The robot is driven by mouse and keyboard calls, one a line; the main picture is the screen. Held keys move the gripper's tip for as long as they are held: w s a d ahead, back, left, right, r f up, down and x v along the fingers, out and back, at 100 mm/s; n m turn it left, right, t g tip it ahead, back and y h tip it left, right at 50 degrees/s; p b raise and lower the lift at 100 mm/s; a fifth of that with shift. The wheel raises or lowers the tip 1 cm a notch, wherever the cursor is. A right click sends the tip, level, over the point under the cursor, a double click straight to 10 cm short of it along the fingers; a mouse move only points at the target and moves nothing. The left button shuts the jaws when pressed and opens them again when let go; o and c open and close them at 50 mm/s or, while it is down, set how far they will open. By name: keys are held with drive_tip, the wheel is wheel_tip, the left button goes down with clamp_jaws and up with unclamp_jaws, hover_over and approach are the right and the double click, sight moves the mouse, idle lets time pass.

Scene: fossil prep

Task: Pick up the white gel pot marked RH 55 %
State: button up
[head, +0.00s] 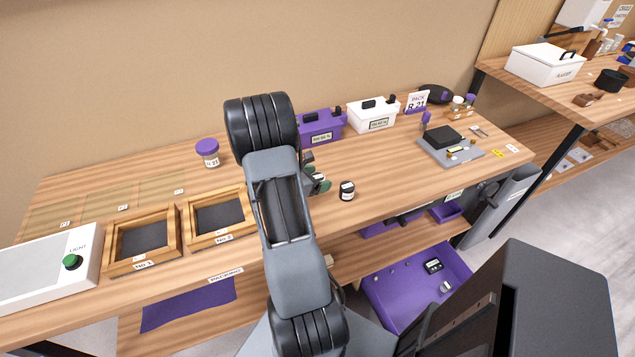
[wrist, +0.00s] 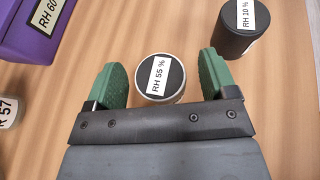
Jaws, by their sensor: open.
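The RH 55 % gel pot (wrist: 177,95) is a short round pot with a white side and a dark top bearing a white label. In the wrist view it stands upright on the wooden bench, between the two green fingers of my open gripper (wrist: 161,82). A gap shows on both sides of it. In the head view my gripper (head: 317,178) is low over the bench beyond my arm, and the pot is mostly hidden there. A black pot marked RH 10 % (wrist: 236,32) stands just to the right, and shows in the head view too (head: 347,192).
A purple box (wrist: 18,30) stands behind left, and a white lidded box (head: 373,118) beside it in the head view. A labelled jar (wrist: 7,111) is at the wrist view's left edge. Wooden frames (head: 145,264) lie left of my arm. Bare bench lies right of the black pot.

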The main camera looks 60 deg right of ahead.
drive_tip(key=shift+d+f, duration=0.1)
drive_tip(key=shift+c, duration=0.3)
drive_tip(key=c, duration=0.9)
